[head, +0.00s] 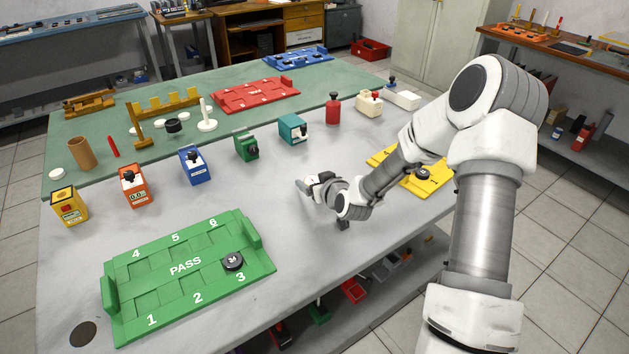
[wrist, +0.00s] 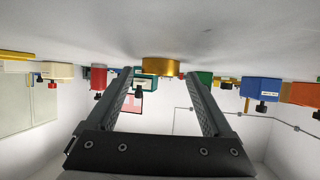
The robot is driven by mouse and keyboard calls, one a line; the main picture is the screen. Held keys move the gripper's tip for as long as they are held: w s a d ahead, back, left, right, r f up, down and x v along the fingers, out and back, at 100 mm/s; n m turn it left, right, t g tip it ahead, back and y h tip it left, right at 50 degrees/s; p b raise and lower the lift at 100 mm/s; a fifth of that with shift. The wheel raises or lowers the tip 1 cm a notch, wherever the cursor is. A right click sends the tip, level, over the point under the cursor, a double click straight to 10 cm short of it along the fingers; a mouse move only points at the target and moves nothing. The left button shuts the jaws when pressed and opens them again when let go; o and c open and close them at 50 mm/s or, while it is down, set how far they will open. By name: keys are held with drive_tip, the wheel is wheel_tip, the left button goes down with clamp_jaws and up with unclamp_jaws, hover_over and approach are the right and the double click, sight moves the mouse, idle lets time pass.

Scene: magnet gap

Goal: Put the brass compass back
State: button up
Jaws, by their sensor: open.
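In the wrist view, which shows the room upside down, a round brass thing (wrist: 160,67), likely the brass compass, rests on the grey tabletop ahead of my gripper (wrist: 160,74). It appears between the two fingertips, with the fingers apart and nothing clasped. I cannot tell whether it is between the tips or just beyond them. In the head view my gripper (head: 303,186) is low over the middle of the table, and the brass thing cannot be made out there. A green tray (head: 188,298) marked PASS, with numbered places, holds a black knobbed disc (head: 232,261) by number 3.
A row of instruments crosses the table behind my gripper, including an orange meter (head: 136,187), a blue box (head: 195,167), a green box (head: 247,146) and a teal box (head: 292,130). A yellow tray (head: 436,183) lies right, beside my arm. Bare grey surface separates my gripper from the green tray.

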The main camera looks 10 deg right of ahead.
drive_tip(key=shift+r+p, duration=0.15)
drive_tip(key=shift+p, duration=0.25)
drive_tip(key=v, duration=0.3)
drive_tip(key=p+v, duration=0.1)
drive_tip(key=v, duration=0.3)
drive_tip(key=p+v, duration=0.1)
drive_tip(key=v, duration=0.3)
drive_tip(key=shift+w+r, duration=0.1)
drive_tip(key=shift+r, duration=0.25)
drive_tip(key=shift+s+d+r+p, duration=0.1)
drive_tip(key=shift+s+r+p, duration=0.15)
drive_tip(key=shift+s, duration=0.3)
